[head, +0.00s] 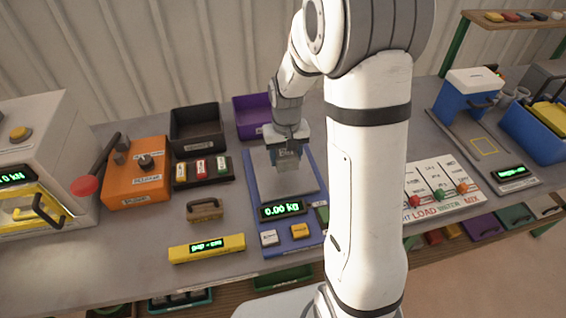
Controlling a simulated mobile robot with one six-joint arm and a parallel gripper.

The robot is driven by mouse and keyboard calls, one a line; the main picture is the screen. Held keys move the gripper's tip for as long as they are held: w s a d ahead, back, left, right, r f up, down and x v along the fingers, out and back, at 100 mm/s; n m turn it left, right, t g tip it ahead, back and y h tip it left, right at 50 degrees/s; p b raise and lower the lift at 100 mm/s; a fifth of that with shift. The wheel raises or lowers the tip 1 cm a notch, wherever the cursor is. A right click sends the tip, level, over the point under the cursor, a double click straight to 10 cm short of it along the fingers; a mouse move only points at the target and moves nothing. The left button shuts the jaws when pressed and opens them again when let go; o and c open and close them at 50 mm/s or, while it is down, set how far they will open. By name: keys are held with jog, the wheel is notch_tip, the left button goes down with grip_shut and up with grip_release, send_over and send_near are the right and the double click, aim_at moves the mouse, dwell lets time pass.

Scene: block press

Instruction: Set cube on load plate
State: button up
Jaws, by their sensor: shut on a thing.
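My gripper (287,150) is shut on a small dark grey-green cube (288,158) with pale lettering on its face. It holds the cube over the grey plate (306,187) of a blue scale (254,179). The scale's green display (281,210) reads 0.00 kg. I cannot tell for sure whether the cube's underside touches the plate. The fingers hide part of the cube. No plate in view has a readable "load plate" label.
An orange box (137,188) with a red-knobbed lever and a white machine (38,150) stand left. A black bin (196,128) and a purple bin (252,115) are behind. A yellow display bar (207,249) lies in front. My arm hides the bench right of the scale.

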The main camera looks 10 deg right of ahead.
jog(key=shift+s+a+f, duration=0.1)
jog(key=shift+a+f, duration=0.05)
jog(key=shift+f, duration=2)
jog(key=shift+f, duration=0.2)
jog(key=o, duration=1.3)
jog(key=shift+c, duration=0.2)
jog(key=shift+r, duration=0.1)
notch_tip(320, 180, up, 12)
jog(key=shift+r+b, duration=0.1)
jog(key=shift+b, duration=0.2)
jog(key=t, duration=0.2)
send_near(285, 167)
jog(key=s+r, duration=0.5)
jog(key=r, duration=0.1)
jog(key=s+r+t, duration=0.1)
jog(key=s, duration=0.9)
jog(key=shift+d, duration=0.45)
